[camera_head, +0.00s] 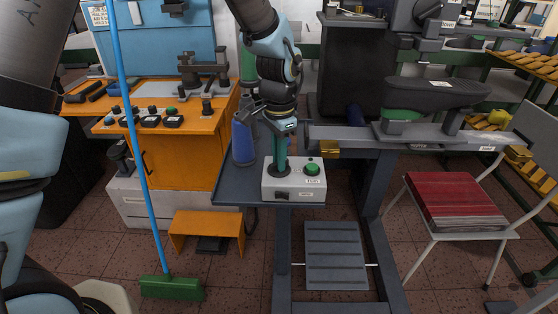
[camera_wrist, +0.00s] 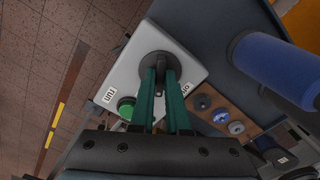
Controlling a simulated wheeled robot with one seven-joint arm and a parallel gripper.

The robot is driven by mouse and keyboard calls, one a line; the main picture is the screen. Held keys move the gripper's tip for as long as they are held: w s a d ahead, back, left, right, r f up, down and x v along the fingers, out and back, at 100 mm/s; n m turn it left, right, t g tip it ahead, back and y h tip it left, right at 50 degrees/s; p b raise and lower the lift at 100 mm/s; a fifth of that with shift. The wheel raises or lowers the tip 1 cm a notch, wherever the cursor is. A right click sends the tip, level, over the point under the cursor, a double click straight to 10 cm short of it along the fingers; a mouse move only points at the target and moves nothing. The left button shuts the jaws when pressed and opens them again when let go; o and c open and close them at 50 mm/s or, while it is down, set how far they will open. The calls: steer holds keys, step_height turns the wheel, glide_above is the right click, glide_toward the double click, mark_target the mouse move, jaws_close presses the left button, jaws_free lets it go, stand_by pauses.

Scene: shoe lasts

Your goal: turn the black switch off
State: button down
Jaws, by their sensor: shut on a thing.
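The black switch (camera_wrist: 158,62) is a round black knob with a raised grip on top of a white control box (camera_head: 293,196). My gripper (camera_head: 279,168) points down onto the box from above. In the wrist view, the two teal fingers (camera_wrist: 164,76) are shut on the knob's grip, one on each side. In the head view the fingers and wrist hide most of the knob, and only its dark base shows. A green button (camera_head: 312,169) sits beside the switch on the box, near a white label. The switch's exact setting is hard to read.
A blue cylinder (camera_head: 242,142) stands close to the left of the box. A broom with a green head (camera_head: 172,287) leans across the left.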

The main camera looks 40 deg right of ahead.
steer(key=n+b, duration=0.1)
steer(key=n, duration=0.4)
steer(key=shift+n, duration=0.3)
steer(key=n, duration=0.5)
steer(key=shift+n, duration=0.4)
steer(key=c, duration=0.9)
jaws_free()
steer(key=shift+r, duration=0.1)
step_height(320, 180, up, 11)
steer(key=b, duration=0.2)
steer(key=shift+f, duration=0.2)
